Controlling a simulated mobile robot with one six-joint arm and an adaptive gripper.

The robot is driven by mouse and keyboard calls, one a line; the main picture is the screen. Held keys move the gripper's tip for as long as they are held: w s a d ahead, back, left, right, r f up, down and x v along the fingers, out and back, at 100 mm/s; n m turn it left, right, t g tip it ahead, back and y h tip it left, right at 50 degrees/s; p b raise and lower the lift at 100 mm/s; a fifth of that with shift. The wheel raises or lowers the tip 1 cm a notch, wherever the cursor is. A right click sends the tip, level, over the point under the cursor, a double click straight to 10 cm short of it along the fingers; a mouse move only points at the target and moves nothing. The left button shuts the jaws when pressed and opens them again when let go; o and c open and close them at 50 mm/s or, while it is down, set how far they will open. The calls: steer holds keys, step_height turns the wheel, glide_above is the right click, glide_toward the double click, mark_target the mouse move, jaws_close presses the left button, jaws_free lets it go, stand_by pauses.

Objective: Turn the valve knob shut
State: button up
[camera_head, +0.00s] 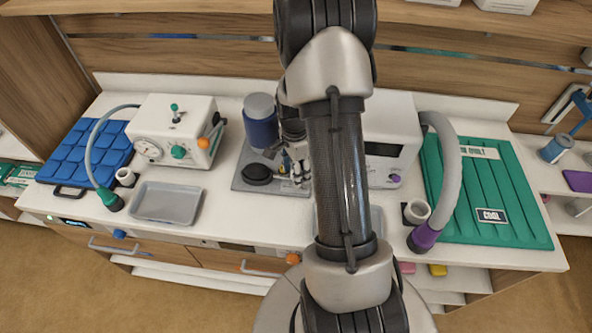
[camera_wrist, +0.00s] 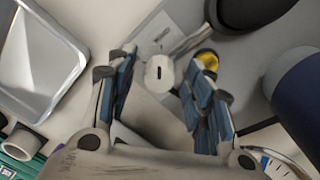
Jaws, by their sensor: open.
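In the wrist view a white knob (camera_wrist: 159,74) with a dark slot-like mark on its top lies between the two fingers of my gripper (camera_wrist: 163,62). The fingers have blue pads and are open, with a gap on each side of the knob; I cannot tell whether they are level with it. A metal pipe-like part and a yellow piece (camera_wrist: 207,60) are beside the knob, the yellow piece partly behind the right finger. In the head view my gripper (camera_head: 294,165) is over the grey base plate (camera_head: 241,183), and the knob cannot be made out there.
A blue cylinder with a grey top (camera_head: 260,122) and a black disc (camera_head: 257,174) stand close left of my gripper. A grey tray (camera_head: 167,202) and a white gauge box (camera_head: 172,132) are farther left. A white display box (camera_head: 392,140) and a thick hose (camera_head: 446,165) stand right.

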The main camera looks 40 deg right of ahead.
steer(key=c, duration=1.1)
steer(key=shift+n, duration=0.3)
steer(key=n, duration=1.3)
steer(key=shift+a+h+p, duration=0.1)
steer(key=shift+h+p, duration=0.2)
steer(key=shift+p, duration=0.05)
steer(key=shift+n, duration=2.1)
